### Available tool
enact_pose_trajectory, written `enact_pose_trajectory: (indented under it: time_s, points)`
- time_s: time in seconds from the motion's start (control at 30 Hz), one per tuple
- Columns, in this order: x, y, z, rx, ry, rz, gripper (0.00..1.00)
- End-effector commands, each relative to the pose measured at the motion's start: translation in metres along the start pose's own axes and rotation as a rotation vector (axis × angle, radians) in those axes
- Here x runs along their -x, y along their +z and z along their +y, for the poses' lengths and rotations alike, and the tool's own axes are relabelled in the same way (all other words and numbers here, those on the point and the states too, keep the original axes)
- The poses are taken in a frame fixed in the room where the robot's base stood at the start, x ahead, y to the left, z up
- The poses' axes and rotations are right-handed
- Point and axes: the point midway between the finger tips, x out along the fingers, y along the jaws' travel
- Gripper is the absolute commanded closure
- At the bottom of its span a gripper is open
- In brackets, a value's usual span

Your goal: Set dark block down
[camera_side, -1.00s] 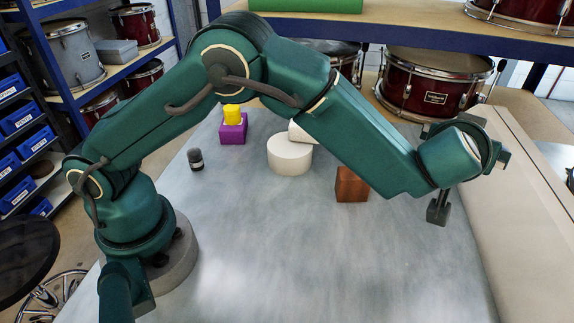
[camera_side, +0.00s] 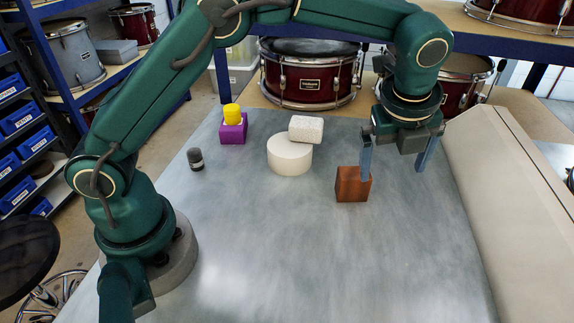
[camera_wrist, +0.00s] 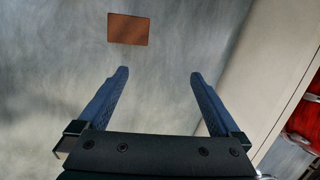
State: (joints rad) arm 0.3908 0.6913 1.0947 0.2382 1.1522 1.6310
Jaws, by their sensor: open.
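A reddish-brown block (camera_side: 352,185), the likeliest match for the dark block, sits upright on the grey bench top (camera_side: 300,250). It also shows in the wrist view (camera_wrist: 128,29), beyond the fingertips and left of centre. My gripper (camera_side: 393,171) points down above the bench, to the block's right and a little behind it. Its two blue-grey fingers are wide apart with nothing between them, as the wrist view (camera_wrist: 159,73) also shows. In the side view the left finger's tip appears close to the block's upper right edge; whether they touch I cannot tell.
A white cylinder (camera_side: 289,156) carries a speckled pale block (camera_side: 306,128). A purple block (camera_side: 233,131) with a yellow piece (camera_side: 232,112) on top and a small dark cylinder (camera_side: 195,159) stand to the left. A beige padded ledge (camera_side: 520,200) borders the right. The front bench is clear.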

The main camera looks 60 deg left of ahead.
Motion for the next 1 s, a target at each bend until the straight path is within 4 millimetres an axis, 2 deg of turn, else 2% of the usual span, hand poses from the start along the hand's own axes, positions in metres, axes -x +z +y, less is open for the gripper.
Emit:
enact_pose_trajectory:
  time_s: [0.03,0.2,0.4,0.53,1.0]
  points:
    - [0.001,0.013,0.009,-0.022,0.041,-0.040,0.00]
    - [0.008,0.049,0.038,-0.075,0.172,-0.153,0.00]
    - [-0.026,0.037,0.043,-0.078,0.170,-0.144,0.00]
    - [-0.039,0.034,0.045,-0.076,0.166,-0.145,0.00]
    - [-0.087,0.040,0.053,-0.074,0.165,-0.143,0.00]
